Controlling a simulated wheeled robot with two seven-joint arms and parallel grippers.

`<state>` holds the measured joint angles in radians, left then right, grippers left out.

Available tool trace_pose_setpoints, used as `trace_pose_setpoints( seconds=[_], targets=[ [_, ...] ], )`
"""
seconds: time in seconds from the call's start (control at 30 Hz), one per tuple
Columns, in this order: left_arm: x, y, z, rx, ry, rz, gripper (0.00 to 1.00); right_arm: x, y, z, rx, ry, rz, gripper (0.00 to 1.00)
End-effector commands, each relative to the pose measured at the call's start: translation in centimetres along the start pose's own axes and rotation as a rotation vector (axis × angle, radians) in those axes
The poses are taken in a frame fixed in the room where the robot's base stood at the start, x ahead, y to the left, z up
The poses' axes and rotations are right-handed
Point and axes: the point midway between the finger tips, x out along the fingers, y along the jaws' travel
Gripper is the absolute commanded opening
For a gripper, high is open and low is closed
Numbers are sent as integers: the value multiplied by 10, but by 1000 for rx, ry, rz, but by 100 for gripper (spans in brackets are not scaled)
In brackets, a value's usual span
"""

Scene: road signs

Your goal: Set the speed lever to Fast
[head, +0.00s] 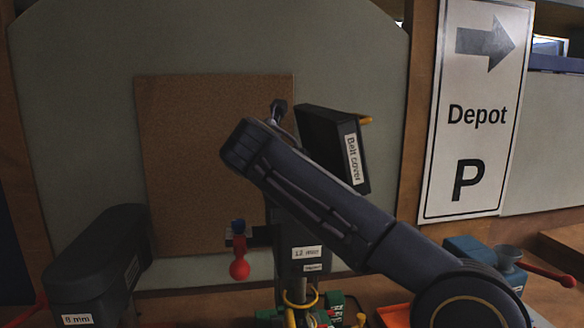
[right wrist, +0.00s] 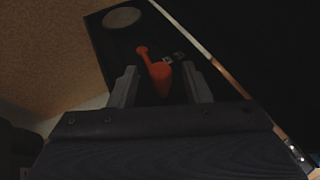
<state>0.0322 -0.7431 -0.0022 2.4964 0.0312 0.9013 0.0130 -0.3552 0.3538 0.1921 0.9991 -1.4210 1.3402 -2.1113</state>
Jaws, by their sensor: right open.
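In the right wrist view, an orange-red lever (right wrist: 161,76) with a thick rounded knob and a thin stem stands out from a dark machine panel (right wrist: 108,45). I take it for the speed lever. My right gripper (right wrist: 159,68) is open, with one finger on each side of the knob. I cannot tell whether either finger touches it. Small pale labels beside the lever are unreadable. In the head view my right arm crosses in front of the machine labelled "12 mm" (head: 290,252) and hides this lever and the gripper. My left gripper is not in view.
A raised black "Belt cover" (head: 318,130) stands close behind my right arm. A dark "8 mm" machine (head: 105,255) stands at left, a blue device (head: 470,248) at right. A "Depot P" sign (head: 476,110) hangs behind.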

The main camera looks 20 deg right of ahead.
Motion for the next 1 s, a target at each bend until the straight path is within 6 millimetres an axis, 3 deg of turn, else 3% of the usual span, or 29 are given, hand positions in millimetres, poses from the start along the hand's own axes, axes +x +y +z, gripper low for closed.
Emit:
trace_pose_setpoints(
  seconds=[0.2, 0.5, 0.83, 1.0],
  targets=[
    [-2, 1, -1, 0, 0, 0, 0, 22, 0, 0, 1, 1, -1, 44],
    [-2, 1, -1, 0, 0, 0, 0, 24, 0, 0, 1, 0, 1, 44],
    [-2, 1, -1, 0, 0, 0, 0, 24, 0, 0, 1, 0, 1, 1],
    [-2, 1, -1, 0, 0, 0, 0, 24, 0, 0, 2, 0, 1, 0]
  ],
)
